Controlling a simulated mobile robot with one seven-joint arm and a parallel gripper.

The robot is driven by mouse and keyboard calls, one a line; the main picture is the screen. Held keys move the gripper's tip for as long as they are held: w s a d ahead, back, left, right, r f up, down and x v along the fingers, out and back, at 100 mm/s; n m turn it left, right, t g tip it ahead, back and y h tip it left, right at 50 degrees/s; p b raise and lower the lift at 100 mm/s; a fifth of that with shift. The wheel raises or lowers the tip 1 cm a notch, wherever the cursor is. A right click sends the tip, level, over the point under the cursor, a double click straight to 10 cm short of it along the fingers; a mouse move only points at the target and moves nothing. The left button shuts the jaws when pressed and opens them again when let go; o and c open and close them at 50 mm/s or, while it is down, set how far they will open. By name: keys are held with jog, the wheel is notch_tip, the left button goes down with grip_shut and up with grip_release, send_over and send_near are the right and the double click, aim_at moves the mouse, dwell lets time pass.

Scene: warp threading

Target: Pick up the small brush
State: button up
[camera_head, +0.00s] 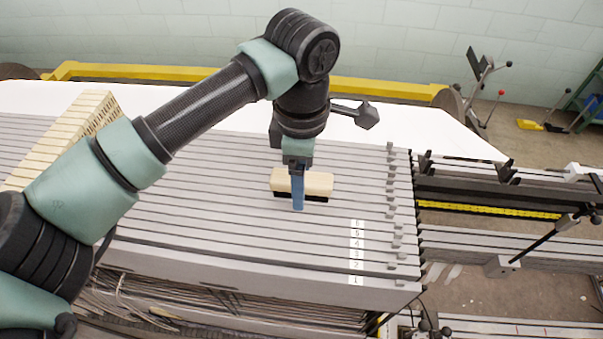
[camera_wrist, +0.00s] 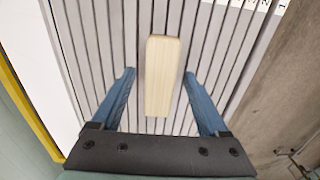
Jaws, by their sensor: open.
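The small brush (camera_head: 318,184) has a pale wooden back and dark bristles that face down. It lies on the grey slatted rack (camera_head: 215,225), near the rack's right part. In the wrist view the brush (camera_wrist: 162,75) shows from above, lengthwise between the two blue fingers. My gripper (camera_head: 297,205) is above and at the brush, with a blue finger in front of it in the head view. In the wrist view my gripper (camera_wrist: 160,90) is open, with a clear gap on each side of the brush. The far finger is mostly hidden in the head view.
A long wooden-toothed piece (camera_head: 72,130) lies at the rack's left. White number labels (camera_head: 357,252) and small metal end pieces (camera_head: 394,215) are on the rack's right side. A yellow rail (camera_head: 385,87) runs behind. Dark rails (camera_head: 480,190) stand to the right.

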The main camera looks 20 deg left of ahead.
jog(key=shift+f, duration=0.2)
grip_shut()
dwell(0.3)
notch_tip(320, 180, up, 10)
jog(key=b, duration=0.4)
jog(key=c, duration=0.8)
grip_release()
grip_shut()
jog(key=shift+s, duration=0.1)
